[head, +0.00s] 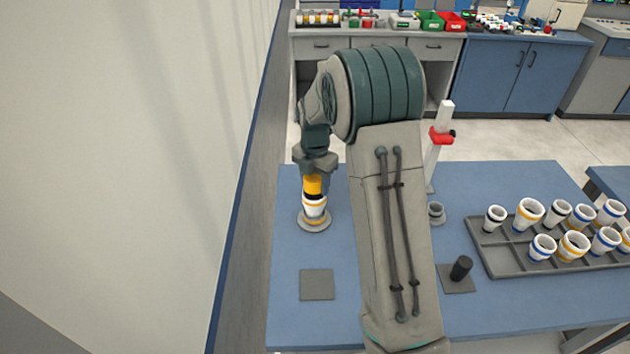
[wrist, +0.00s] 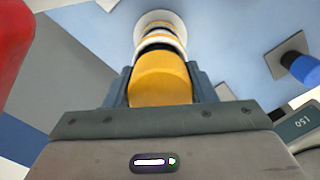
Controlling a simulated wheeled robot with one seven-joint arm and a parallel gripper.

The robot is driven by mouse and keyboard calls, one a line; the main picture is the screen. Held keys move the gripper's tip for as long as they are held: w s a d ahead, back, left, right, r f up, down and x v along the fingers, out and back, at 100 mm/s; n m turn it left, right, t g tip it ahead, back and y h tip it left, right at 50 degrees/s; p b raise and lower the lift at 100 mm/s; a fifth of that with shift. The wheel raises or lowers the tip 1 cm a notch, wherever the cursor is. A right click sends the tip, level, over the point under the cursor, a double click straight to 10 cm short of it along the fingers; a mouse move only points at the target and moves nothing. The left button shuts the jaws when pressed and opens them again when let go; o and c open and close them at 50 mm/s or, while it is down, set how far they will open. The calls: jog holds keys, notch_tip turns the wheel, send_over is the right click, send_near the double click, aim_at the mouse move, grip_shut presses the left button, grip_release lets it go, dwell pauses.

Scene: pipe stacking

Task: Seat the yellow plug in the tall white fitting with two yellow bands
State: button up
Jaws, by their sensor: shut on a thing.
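The yellow plug (head: 313,185) is upright between the fingers of my gripper (head: 314,174), which is shut on it. In the wrist view the plug (wrist: 160,82) fills the space between the two fingers. Directly below it is a white fitting (head: 314,206) with dark and yellow banding, standing on a round grey base (head: 314,222) at the left of the blue table. The fitting also shows beyond the plug in the wrist view (wrist: 158,20). The plug lines up with the fitting's top and seems to touch it; whether it sits inside the mouth is hidden.
A grey tray (head: 500,262) of several banded white fittings lies at the right. A grey square plate (head: 317,285), a black cylinder (head: 461,268) on another plate, a small grey cup (head: 436,212) and a white post with a red clamp (head: 441,136) stand apart. A wall (head: 120,150) runs along the left.

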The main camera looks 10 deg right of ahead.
aim_at(315, 176)
jog(key=shift+f+b, duration=0.35)
jog(key=shift+f, duration=0.15)
jog(key=o, duration=1.1)
notch_tip(315, 176, up, 14)
jog(key=b, duration=0.1)
jog(key=shift+f, duration=0.1)
